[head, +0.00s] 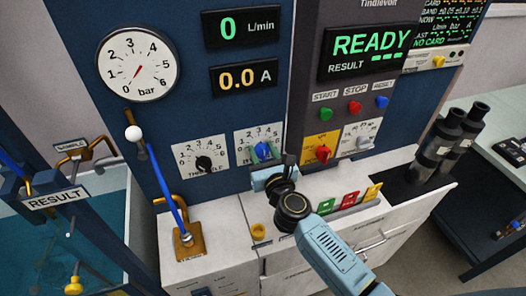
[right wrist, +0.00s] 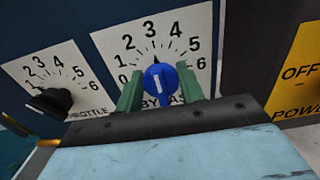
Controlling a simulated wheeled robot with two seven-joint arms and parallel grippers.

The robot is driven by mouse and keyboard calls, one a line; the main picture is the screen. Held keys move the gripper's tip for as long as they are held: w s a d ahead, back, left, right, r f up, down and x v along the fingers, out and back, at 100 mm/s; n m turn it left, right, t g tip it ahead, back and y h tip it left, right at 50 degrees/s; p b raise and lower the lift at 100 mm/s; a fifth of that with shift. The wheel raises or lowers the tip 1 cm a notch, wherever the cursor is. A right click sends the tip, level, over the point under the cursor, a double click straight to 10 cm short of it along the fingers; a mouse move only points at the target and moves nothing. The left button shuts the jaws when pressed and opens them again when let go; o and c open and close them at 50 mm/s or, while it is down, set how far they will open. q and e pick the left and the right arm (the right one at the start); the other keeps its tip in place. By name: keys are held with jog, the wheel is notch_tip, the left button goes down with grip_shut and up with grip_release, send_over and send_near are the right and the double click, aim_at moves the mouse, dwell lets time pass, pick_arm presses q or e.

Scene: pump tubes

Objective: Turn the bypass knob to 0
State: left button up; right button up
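The blue bypass knob (right wrist: 160,86) sits on a white dial plate (right wrist: 124,42) numbered 0 to 6. Its pointer is up near 3. My right gripper (right wrist: 160,82) has one green finger on each side of the knob, with no clear gap between fingers and knob. In the head view the bypass knob (head: 263,151) is partly covered by my right gripper (head: 262,163), which reaches in from the lower right. My left gripper is in neither view.
The black throttle knob (head: 204,163) is just left of the bypass dial. A red power knob (head: 322,153) is to the right. Red, green and yellow trays (head: 348,198) stand on the white ledge below. A blue lever (head: 167,190) stands at the left.

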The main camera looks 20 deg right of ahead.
jog(key=shift+c, duration=1.2)
jog(key=shift+n, duration=0.3)
jog(key=shift+n+p, duration=0.6)
jog(key=shift+n, duration=0.3)
jog(key=n+p, duration=0.2)
jog(key=n, duration=0.4)
jog(key=shift+a, duration=0.15)
jog(key=n+p, duration=0.1)
jog(key=n, duration=0.3)
jog(key=shift+f+n, duration=0.15)
jog(key=shift+n, duration=0.25)
jog(key=n+p, duration=0.1)
jog(key=n, duration=0.3)
jog(key=shift+a+f+n+p, duration=0.1)
jog(key=shift+n+p, duration=0.2)
